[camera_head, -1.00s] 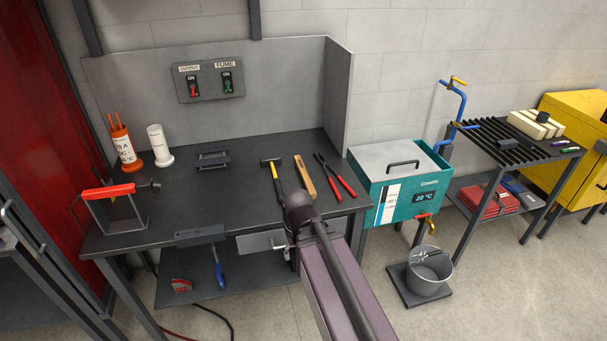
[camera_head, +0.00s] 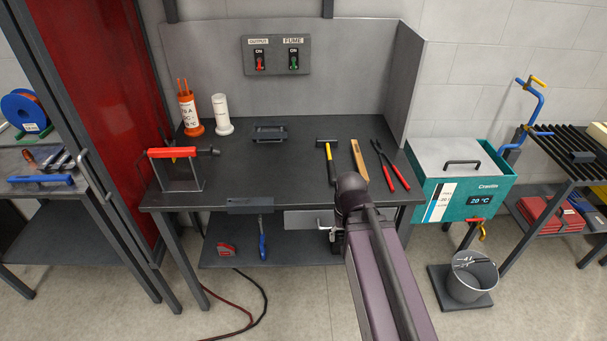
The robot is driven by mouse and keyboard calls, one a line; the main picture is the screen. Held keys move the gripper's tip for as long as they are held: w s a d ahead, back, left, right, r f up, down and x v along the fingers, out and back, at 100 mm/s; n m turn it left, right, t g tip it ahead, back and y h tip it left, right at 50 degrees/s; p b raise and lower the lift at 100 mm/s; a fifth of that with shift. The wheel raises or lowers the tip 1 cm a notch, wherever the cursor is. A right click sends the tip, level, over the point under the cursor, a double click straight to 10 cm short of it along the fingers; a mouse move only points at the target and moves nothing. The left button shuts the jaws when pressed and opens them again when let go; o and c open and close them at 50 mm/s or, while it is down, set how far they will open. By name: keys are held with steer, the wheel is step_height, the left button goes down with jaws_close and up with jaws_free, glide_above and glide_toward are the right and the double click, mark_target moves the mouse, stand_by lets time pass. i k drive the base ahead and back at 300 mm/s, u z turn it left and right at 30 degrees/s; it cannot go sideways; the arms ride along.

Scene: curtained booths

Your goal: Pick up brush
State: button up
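A flat tool with a light wooden body (camera_head: 358,158) lies on the dark workbench (camera_head: 290,180), right of centre. It looks like the brush, but its bristles cannot be made out. A hammer (camera_head: 326,158) with a yellow handle lies to its left, and a red-handled tool (camera_head: 391,168) lies to its right. My arm rises from the bottom of the view, and its dark joint stands in front of the bench's front edge, just below the wooden tool in the picture.
A red-handled frame (camera_head: 182,166), an orange holder (camera_head: 189,110) and a white cylinder (camera_head: 221,115) stand on the bench's left. A teal tank (camera_head: 456,192), a bucket (camera_head: 472,279) and a slatted table (camera_head: 573,150) are to the right. A red curtain (camera_head: 101,90) is left.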

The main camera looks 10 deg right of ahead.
mark_target(358, 157)
steer(key=k, duration=0.65)
steer(key=z, duration=0.6)
steer(key=i, duration=1)
steer(key=z, duration=0.05)
